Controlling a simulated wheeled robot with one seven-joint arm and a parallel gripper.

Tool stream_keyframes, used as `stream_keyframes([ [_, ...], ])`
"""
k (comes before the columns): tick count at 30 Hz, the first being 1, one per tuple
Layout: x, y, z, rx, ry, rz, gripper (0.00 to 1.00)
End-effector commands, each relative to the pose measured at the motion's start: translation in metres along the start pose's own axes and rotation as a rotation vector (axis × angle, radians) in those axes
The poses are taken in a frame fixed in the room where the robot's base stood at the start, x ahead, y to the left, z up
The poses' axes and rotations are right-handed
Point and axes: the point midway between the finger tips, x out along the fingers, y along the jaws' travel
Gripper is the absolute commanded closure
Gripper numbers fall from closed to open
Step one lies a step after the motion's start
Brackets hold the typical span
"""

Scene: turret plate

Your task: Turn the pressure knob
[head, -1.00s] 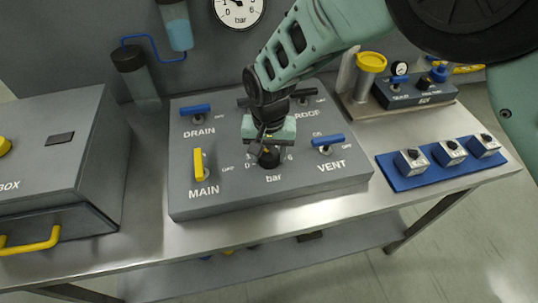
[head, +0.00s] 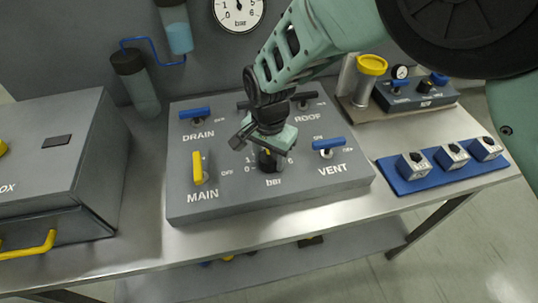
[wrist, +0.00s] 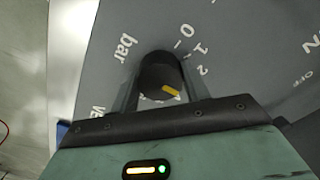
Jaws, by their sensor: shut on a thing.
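The pressure knob (head: 269,160) is a black round knob at the middle of the grey turret panel (head: 230,205), above the label "bar". It also shows in the wrist view (wrist: 158,76), with a yellow pointer mark and the scale numbers 0, 1 and 2 beside it. My gripper (head: 268,154) comes down from above and is shut on the knob, one finger on each side. The gripper's body hides part of the scale and panel in the head view. The round pressure gauge (head: 238,10) marked in bar is on the back wall, cut by the top edge.
Around the knob are the yellow MAIN lever (head: 198,167) and the blue DRAIN (head: 195,112) and VENT (head: 329,143) levers. A black ROOF lever (head: 303,96) lies behind my gripper. A grey box (head: 60,150) stands left; a blue tray (head: 420,181) with small blocks lies right.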

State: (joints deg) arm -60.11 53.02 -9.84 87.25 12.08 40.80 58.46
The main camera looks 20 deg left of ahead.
Motion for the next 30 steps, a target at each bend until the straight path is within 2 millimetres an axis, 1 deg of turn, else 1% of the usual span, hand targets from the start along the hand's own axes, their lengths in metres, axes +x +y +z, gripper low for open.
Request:
stream_keyframes([
  [9, -0.002, -0.001, -0.001, 0.0, 0.002, -0.003, 0.76],
  [10, -0.002, -0.001, -0.001, 0.0, 0.002, -0.003, 0.45],
  [11, -0.002, -0.001, -0.001, 0.0, 0.002, -0.003, 0.37],
  [12, -0.002, -0.001, -0.001, 0.0, 0.002, -0.003, 0.32],
  [20, -0.001, -0.001, -0.001, 0.0, 0.001, -0.002, 0.32],
  [23, -0.005, -0.001, -0.001, 0.0, 0.001, -0.003, 0.32],
  [26, -0.017, -0.001, -0.001, -0.001, 0.002, -0.004, 0.32],
  [29, -0.036, -0.001, -0.001, -0.001, 0.003, -0.006, 0.32],
  [30, -0.045, -0.001, -0.001, -0.001, 0.003, -0.006, 0.32],
])
